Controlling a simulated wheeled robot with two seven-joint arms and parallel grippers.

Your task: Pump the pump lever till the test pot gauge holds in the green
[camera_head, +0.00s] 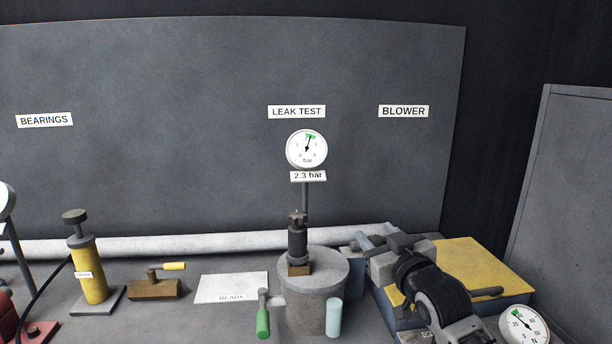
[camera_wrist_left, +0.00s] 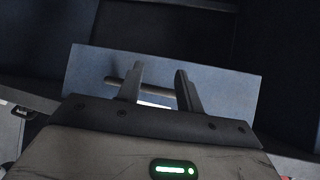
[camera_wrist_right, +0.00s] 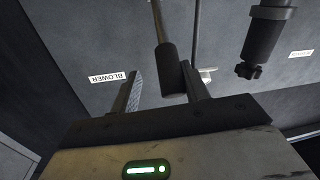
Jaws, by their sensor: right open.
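The test pot (camera_head: 313,284) is a grey drum with a dark star-knobbed clamp (camera_head: 297,240) on top. Its gauge (camera_head: 306,149) stands on a post behind, above a "2.3 bar" plate; the needle points up, at the green band. A rod with a dark grip, seemingly the pump lever (camera_wrist_right: 169,68), shows in the right wrist view. My right gripper (camera_head: 369,241) is open, right of the pot. Its fingers (camera_wrist_right: 160,85) are spread around the grip's end; contact cannot be told. In the head view the lever is hard to separate from my gripper. My left gripper (camera_wrist_left: 156,85) is open and empty.
A green handle (camera_head: 263,322) and a pale cyan one (camera_head: 334,317) are at the pot's front. A yellow-topped blue block (camera_head: 478,267) and another gauge (camera_head: 524,325) lie right.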

